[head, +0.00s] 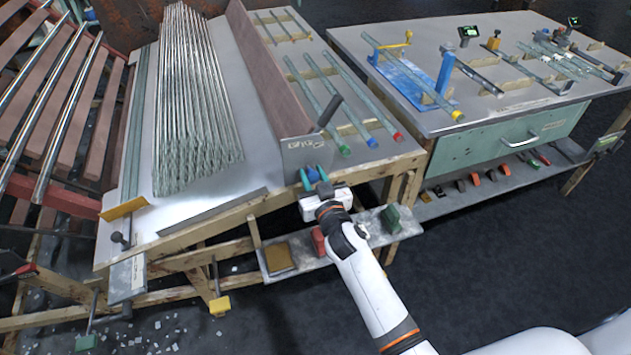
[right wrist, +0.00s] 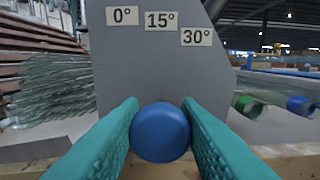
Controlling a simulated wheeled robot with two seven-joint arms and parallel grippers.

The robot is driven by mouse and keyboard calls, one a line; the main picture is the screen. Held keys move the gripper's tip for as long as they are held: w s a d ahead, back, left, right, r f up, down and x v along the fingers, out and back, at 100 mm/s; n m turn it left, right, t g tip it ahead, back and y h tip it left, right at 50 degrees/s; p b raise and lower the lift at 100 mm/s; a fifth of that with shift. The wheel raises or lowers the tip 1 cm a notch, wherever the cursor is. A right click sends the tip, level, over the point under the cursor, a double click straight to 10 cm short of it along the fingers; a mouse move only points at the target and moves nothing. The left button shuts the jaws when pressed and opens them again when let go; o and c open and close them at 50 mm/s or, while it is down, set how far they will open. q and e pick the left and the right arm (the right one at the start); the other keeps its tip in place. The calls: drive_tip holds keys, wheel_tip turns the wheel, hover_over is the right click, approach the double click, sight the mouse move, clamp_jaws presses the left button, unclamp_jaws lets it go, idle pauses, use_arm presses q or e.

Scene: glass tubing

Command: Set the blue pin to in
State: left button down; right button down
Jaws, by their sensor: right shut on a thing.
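The blue pin (right wrist: 160,132) shows as a round blue knob in the right wrist view, in front of a grey upright plate (right wrist: 150,75) with labels 0°, 15° and 30°. My right gripper (head: 313,174) reaches the same plate (head: 306,152) at the front end of the sloped rack in the head view. Its teal fingers are shut on the blue pin, one on each side. The knob hides the pin's shaft and hole, so I cannot tell how deep it sits. My left gripper is not in view.
Glass tubes (head: 185,100) lie bundled on the sloped rack (head: 225,50) left of the plate. Tubes with coloured ends (head: 372,143) lie to the right. A wooden rail (right wrist: 285,155) runs below the pin. A second table (head: 500,112) stands farther right, and a low shelf (head: 345,240) lies below my gripper.

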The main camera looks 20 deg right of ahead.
drive_tip(key=shift+w, duration=0.4)
drive_tip(key=shift+s+r, duration=0.1)
drive_tip(key=c, duration=1.4)
unclamp_jaws()
drive_tip(key=shift+c, duration=0.2)
drive_tip(key=o, duration=0.3)
drive_tip(key=shift+w, duration=0.25)
drive_tip(key=s, duration=1.2)
drive_tip(key=shift+d, duration=0.2)
